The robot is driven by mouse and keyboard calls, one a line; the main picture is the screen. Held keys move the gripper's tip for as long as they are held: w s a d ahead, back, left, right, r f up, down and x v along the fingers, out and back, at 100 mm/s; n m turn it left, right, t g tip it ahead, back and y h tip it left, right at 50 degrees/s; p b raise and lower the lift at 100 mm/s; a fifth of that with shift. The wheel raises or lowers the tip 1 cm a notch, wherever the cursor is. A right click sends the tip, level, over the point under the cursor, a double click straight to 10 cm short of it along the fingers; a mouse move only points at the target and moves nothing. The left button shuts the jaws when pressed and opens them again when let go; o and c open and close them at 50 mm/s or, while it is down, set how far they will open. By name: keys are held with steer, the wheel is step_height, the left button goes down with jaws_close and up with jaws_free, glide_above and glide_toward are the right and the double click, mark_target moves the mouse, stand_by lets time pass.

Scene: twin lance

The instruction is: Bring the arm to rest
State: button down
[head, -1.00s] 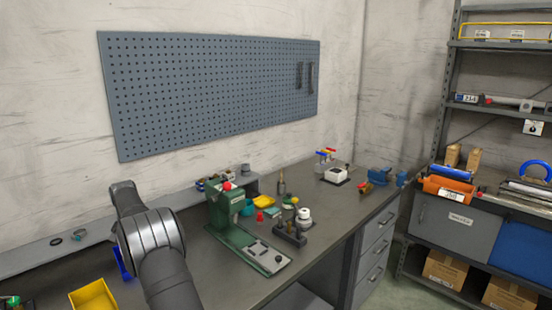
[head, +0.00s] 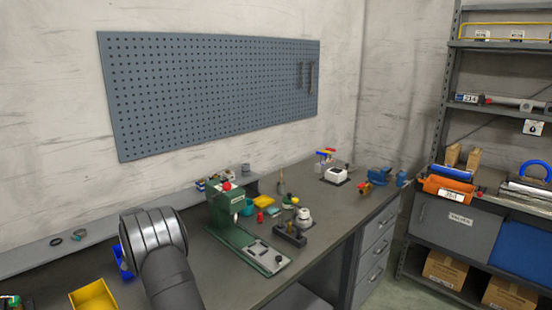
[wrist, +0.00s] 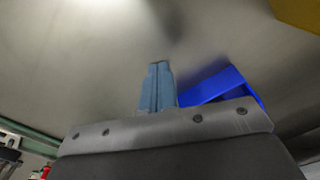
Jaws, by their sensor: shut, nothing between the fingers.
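My gripper (wrist: 158,68) shows in the wrist view with its two light-blue fingers pressed together and nothing between them. It points over the grey bench top (wrist: 85,60). A blue bin (wrist: 215,86) shows just to the right of the fingers; I cannot tell whether they touch it. In the head view my dark arm stands at the lower left, and my gripper is hidden there. The blue bin (head: 123,262) is partly hidden behind my arm.
A yellow bin (head: 93,297) sits at the front left of the bench. A green press (head: 235,225) stands right of my arm, with several small parts beyond it. A pegboard (head: 215,95) hangs on the wall behind. Shelving (head: 450,130) stands at the right.

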steer(key=shift+s+d, duration=0.45)
steer(key=shift+d, duration=0.05)
steer(key=c, duration=0.9)
jaws_free()
steer(key=shift+c, duration=0.2)
steer(key=o, duration=0.3)
steer(key=shift+s+r, duration=0.1)
steer(key=shift+r, duration=0.2)
steer(key=o, duration=0.6)
steer(key=shift+m, duration=0.7)
steer(key=r, duration=0.1)
steer(key=s+r, duration=0.2)
steer(key=shift+r, duration=0.3)
steer(key=shift+o, duration=0.2)
steer(key=s+d+r+m, duration=0.4)
steer(key=s+r+m, duration=0.1)
steer(key=s+r, duration=0.5)
steer(key=s+d+r+m, duration=0.3)
steer(key=s+r+m, duration=0.3)
steer(key=s+r, duration=0.45)
step_height(320, 180, down, 10)
steer(key=shift+w+r, duration=0.2)
steer(key=shift+w, duration=0.1)
